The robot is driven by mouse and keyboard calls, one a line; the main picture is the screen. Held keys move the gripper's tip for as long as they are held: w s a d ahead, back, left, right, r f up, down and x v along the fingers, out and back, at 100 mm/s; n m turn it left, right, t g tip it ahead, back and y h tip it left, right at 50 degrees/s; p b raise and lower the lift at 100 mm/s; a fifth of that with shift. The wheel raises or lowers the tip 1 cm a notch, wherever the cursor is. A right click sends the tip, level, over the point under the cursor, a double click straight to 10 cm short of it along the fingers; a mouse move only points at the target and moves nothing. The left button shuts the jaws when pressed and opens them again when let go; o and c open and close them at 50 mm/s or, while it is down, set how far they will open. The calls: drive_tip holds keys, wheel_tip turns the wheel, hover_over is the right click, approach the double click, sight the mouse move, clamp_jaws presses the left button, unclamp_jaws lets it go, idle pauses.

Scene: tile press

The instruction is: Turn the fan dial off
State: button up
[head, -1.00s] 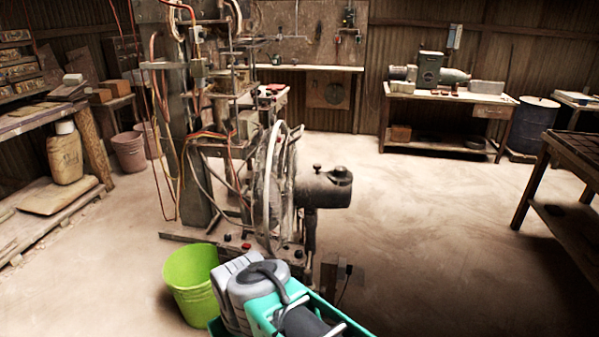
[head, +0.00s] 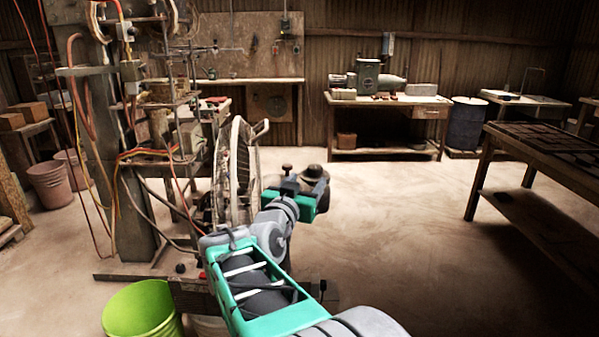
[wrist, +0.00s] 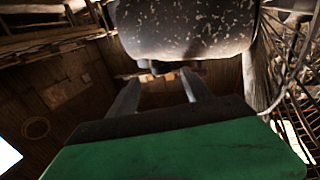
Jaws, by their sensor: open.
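The fan (head: 235,170) stands at centre left in the head view, its round wire cage seen edge-on. In the wrist view the speckled grey housing (wrist: 185,28) fills the top middle. My gripper (wrist: 160,82) is open with its two fingers reaching toward the housing's underside. Contact cannot be told. A small dark shape shows between the fingertips.
A press frame with cables (head: 110,130) stands left of the fan. A green bucket (head: 140,310) is on the floor at lower left. A workbench (head: 390,104) stands at the back and a dark table (head: 560,150) at right. The floor between is clear.

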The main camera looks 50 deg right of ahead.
sight(313, 171)
drive_tip(key=shift+w+d+r, duration=0.1)
drive_tip(key=shift+w+d, duration=0.05)
drive_tip(key=shift+w, duration=0.1)
drive_tip(key=shift+d+r, duration=0.1)
drive_tip(key=shift+d, duration=0.2)
drive_tip(key=x, duration=0.7)
drive_tip(key=shift+d+p, duration=0.1)
drive_tip(key=shift+p, duration=0.25)
drive_tip(key=shift+c, duration=0.4)
clamp_jaws()
